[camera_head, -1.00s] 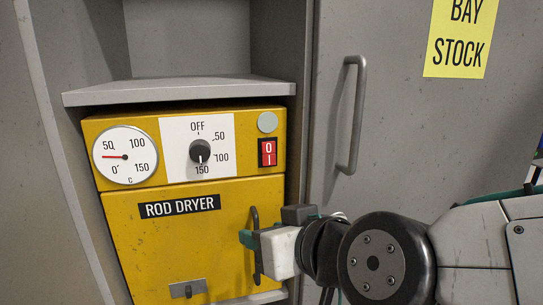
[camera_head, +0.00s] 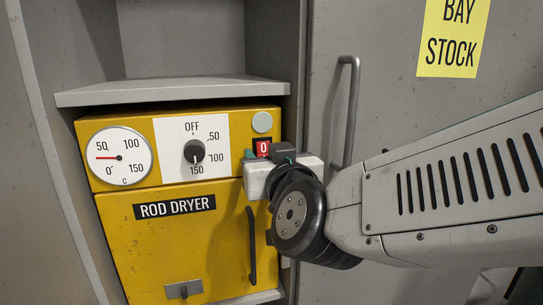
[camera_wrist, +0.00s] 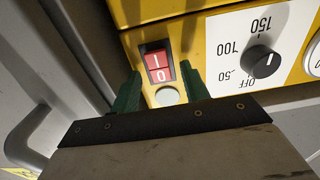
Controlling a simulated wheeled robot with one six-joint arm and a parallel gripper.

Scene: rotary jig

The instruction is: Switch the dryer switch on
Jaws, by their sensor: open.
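The dryer switch (camera_head: 263,149) is a red rocker in a black frame at the right of the yellow rod dryer's panel. In the head view its 0 half shows and my gripper hides the lower part. In the wrist view the whole switch (camera_wrist: 157,62) shows, upside down, with 1 above and 0 below. My gripper (camera_head: 268,157) is in front of the switch. In the wrist view the green fingers of my gripper (camera_wrist: 160,82) are open and empty, one either side of the switch's 0 end. I cannot tell whether they touch the panel.
The dial (camera_head: 194,151) points near 150, left of the switch. A round grey lamp (camera_head: 262,122) sits above the switch. The dryer door handle (camera_head: 251,245) is below my gripper. A grey cabinet handle (camera_head: 346,115) stands to the right. A grey shelf (camera_head: 170,92) juts out above.

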